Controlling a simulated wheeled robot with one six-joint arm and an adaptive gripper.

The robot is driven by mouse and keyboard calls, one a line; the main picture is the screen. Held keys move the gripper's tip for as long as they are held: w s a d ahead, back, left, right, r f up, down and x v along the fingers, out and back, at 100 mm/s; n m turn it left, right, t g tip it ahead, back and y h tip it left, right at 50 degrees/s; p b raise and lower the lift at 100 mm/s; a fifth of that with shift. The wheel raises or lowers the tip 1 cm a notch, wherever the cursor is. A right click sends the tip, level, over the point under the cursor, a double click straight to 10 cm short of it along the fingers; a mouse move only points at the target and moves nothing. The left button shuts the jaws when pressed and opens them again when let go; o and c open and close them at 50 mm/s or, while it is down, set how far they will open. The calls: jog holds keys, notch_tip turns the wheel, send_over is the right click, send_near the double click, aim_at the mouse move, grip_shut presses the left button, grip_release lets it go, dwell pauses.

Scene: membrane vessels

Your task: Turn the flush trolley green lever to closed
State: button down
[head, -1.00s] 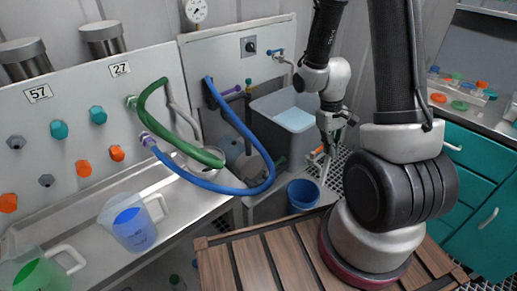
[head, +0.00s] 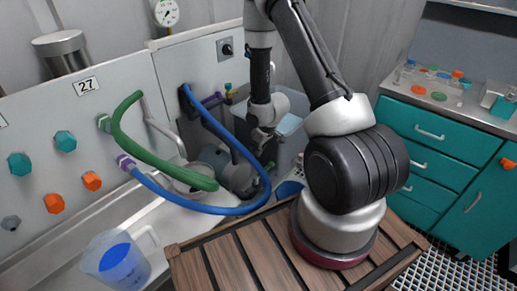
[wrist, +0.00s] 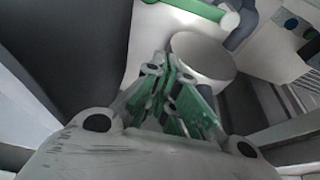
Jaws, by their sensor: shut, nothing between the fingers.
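In the head view my gripper (head: 262,142) hangs low in front of the flush trolley's tank (head: 289,124), beside the loop of the blue hose. In the wrist view the green-padded fingers (wrist: 174,75) are shut and hold nothing. A green bar with a rounded end (wrist: 205,10) shows beyond the fingertips at the top, apart from them; I cannot tell whether it is the lever or a hose. The arm partly hides the tank.
The blue hose (head: 240,208) and the green hose (head: 150,158) loop out from the left panel close to my gripper. A jug with blue liquid (head: 115,262) stands on the left bench. A blue bucket (head: 289,188) is below the tank. Teal drawers (head: 430,135) are at right.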

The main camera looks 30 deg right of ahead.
aim_at(264, 171)
notch_tip(264, 171, down, 6)
jog(key=s, duration=0.1)
jog(key=shift+s+d, duration=0.4)
jog(key=shift+s+d+m, duration=0.25)
jog(key=shift+s+m, duration=0.05)
jog(key=shift+m, duration=0.3)
jog(key=shift+s+d+f+m+h, duration=0.1)
jog(key=shift+s+d+m+h, duration=0.25)
jog(key=shift+m, duration=0.35)
jog(key=shift+s+d+m+h, duration=0.1)
jog(key=shift+s+m+h, duration=0.15)
jog(key=shift+s+m, duration=0.35)
jog(key=s+a+m+g+h, duration=0.1)
jog(key=s+m+h, duration=0.2)
jog(key=s+m, duration=0.4)
jog(key=shift+s+m+g+h, duration=0.3)
jog(key=shift+s+m+g, duration=0.1)
jog(key=shift+m, duration=2.6)
jog(key=shift+a, duration=0.15)
